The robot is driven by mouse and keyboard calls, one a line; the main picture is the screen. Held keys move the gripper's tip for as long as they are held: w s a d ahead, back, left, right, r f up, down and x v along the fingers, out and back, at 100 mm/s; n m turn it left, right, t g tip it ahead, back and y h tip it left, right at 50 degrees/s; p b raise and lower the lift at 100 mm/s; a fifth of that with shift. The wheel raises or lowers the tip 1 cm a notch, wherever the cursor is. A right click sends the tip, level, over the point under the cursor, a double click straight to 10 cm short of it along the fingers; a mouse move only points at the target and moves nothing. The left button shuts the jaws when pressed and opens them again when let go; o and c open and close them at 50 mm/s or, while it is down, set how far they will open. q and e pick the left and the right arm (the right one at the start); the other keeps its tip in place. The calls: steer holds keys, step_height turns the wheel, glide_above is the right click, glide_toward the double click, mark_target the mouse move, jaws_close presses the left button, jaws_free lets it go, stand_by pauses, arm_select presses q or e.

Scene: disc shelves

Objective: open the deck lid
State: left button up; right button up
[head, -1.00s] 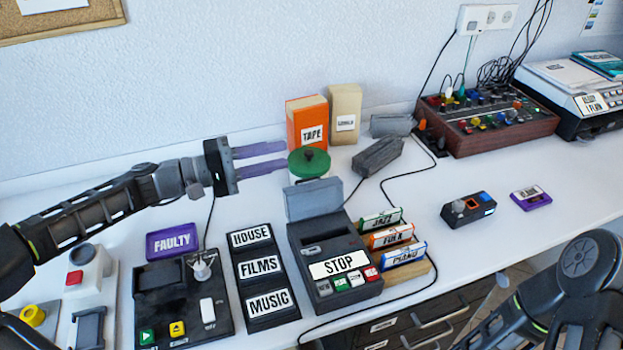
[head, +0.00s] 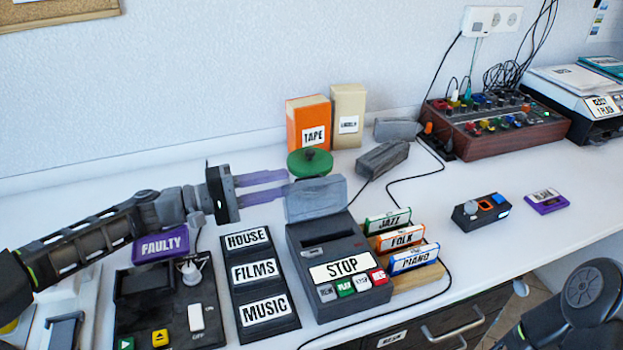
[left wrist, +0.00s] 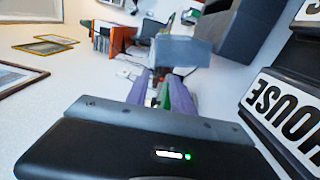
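The cassette deck (head: 330,252) is a dark grey box with a STOP label on the counter. Its grey lid (head: 316,200) stands raised at the back edge, tilted up from the deck. My left gripper (head: 289,184) comes in from the left with its two purple fingers apart and nothing seen between them. Its fingertips are at the lid's left edge; I cannot tell whether they touch it. The left wrist view shows the lid (left wrist: 185,54) just beyond the fingers (left wrist: 163,88). My right arm shows at the lower right, but its gripper is out of view.
The label rack (head: 262,270) and a FAULTY sign (head: 160,244) are left of the deck. Upright cassettes (head: 401,238) stand at its right.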

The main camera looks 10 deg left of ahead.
mark_target(298, 181)
arm_select(q)
steer(key=shift+w+d, duration=0.1)
steer(key=b+x, duration=0.1)
steer(key=x, duration=0.6)
steer(key=shift+w+d, duration=0.2)
steer(key=shift+d, duration=0.05)
steer(key=c, duration=0.6)
jaws_close()
steer(key=shift+s+f, duration=0.1)
stand_by(0.5)
